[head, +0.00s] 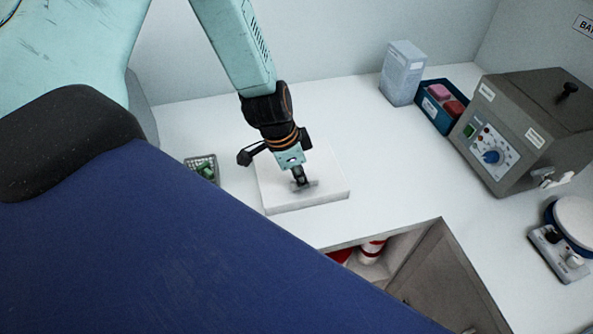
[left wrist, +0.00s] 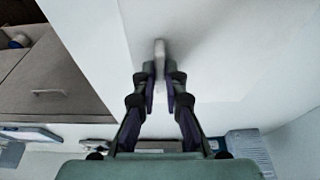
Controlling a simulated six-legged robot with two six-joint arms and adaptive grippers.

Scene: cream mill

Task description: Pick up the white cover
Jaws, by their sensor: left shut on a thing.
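The white cover (head: 330,190) is a flat, square, white slab lying on the white counter, with a small raised handle on its top. My left gripper (head: 300,183) is over the cover, pointing down, and is shut on the handle. In the left wrist view, my left gripper (left wrist: 161,85) has its two fingers on either side of the pale handle (left wrist: 160,52). The cover's white top (left wrist: 215,40) fills the area behind the handle there. I cannot tell whether the cover is lifted off the counter. My right gripper is not in view.
A small grey basket with green items (head: 203,168) stands left of the cover. To the right are a white carton (head: 403,72), a blue bin (head: 432,116), a grey machine (head: 520,125) and a scale-like device (head: 565,240). An open cabinet (head: 390,262) lies below the counter edge.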

